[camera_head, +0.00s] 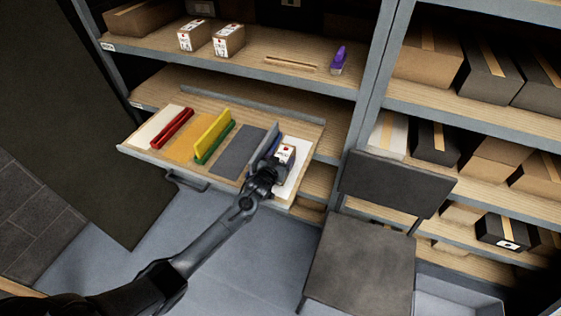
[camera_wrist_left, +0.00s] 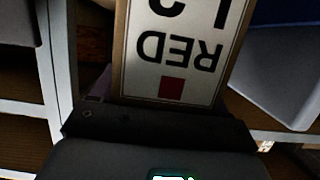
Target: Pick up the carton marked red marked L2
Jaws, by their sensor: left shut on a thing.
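The carton marked red (camera_head: 287,152) is small and brown with a white label, above the right end of the pulled-out drawer (camera_head: 132,151). In the left wrist view its label (camera_wrist_left: 185,48) shows upside down, with "RED", a red square and a partly cut-off second line that looks like L2. My left gripper (camera_head: 270,169) is shut on this carton; its fingers hide part of it. I cannot tell whether the carton touches the drawer floor. My right gripper is not in view.
The drawer holds coloured panels and upright red (camera_head: 172,128), yellow (camera_head: 212,131) and green dividers. Two labelled cartons (camera_head: 228,42), a wooden strip (camera_head: 290,64) and a purple object (camera_head: 339,60) are on the shelf above. A dark chair (camera_head: 358,262) stands right of my arm.

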